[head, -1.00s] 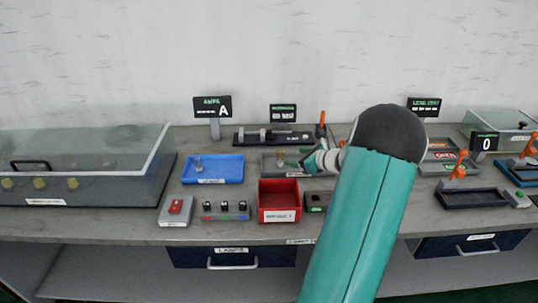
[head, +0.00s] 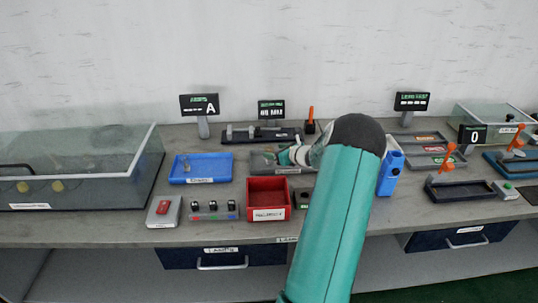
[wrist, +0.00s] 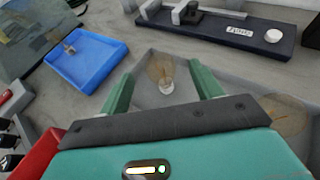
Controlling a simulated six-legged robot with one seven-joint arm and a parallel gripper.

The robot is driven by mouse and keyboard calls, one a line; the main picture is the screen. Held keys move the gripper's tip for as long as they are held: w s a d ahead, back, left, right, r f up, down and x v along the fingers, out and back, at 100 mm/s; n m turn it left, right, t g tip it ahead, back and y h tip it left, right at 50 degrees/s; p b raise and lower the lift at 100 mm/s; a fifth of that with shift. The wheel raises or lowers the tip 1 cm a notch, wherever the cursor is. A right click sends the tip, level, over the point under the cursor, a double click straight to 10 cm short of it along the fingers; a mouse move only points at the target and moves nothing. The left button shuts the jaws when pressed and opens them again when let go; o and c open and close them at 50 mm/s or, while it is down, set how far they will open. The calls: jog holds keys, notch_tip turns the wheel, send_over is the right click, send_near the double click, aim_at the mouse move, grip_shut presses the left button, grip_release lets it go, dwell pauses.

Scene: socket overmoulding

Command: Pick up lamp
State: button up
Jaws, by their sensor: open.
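Whether the fingertips are level with the lamp I cannot tell. In the head view my gripper (head: 284,157) is over the grey tray (head: 262,166), and the lamp cannot be made out there. Another small clear piece (wrist: 69,48) lies in the blue tray (wrist: 98,77) to the left.
A red bin (head: 268,184) stands in front of the grey tray. A dark fixture (head: 240,137) with a label lies behind it. A blue container (head: 391,175) stands right of my arm. A switch panel (head: 214,216) and a glass-covered case (head: 110,195) are to the left.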

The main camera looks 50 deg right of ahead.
aim_at(272, 150)
jog(key=x, duration=0.4)
jog(key=shift+w+f, duration=0.25)
jog(key=shift+f, duration=0.15)
jog(key=shift+c, duration=0.3)
jog(key=c, duration=1)
jog(key=shift+r, duration=0.15)
